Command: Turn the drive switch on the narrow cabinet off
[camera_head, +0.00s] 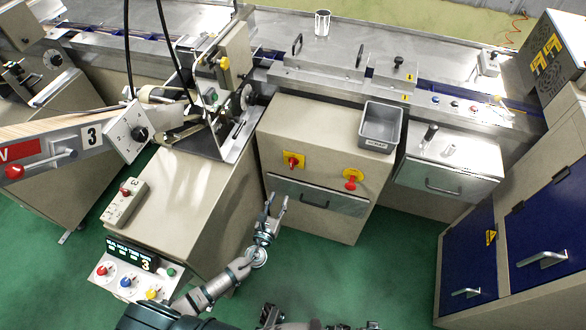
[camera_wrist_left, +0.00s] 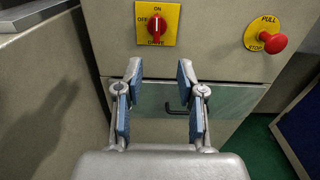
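The drive switch (camera_head: 292,161) is a red knob on a yellow plate on the front of the narrow beige cabinet (camera_head: 320,130). In the left wrist view the drive switch (camera_wrist_left: 156,25) stands upright, in line with the ON label at the top; OFF is at the left and DRIVE below. My left gripper (camera_head: 277,203) is open and empty, below the switch and in front of the cabinet. In the left wrist view its blue-padded fingers (camera_wrist_left: 160,92) are spread apart below the plate, clear of the switch. My right gripper (camera_head: 270,316) shows only partly at the bottom edge.
A red stop button (camera_head: 353,179) on a yellow plate sits right of the switch. A metal drawer with a handle (camera_head: 316,203) lies below both. A grey bin (camera_head: 381,127) hangs at the upper right. A control box (camera_head: 135,268) stands at the left. Green floor is clear.

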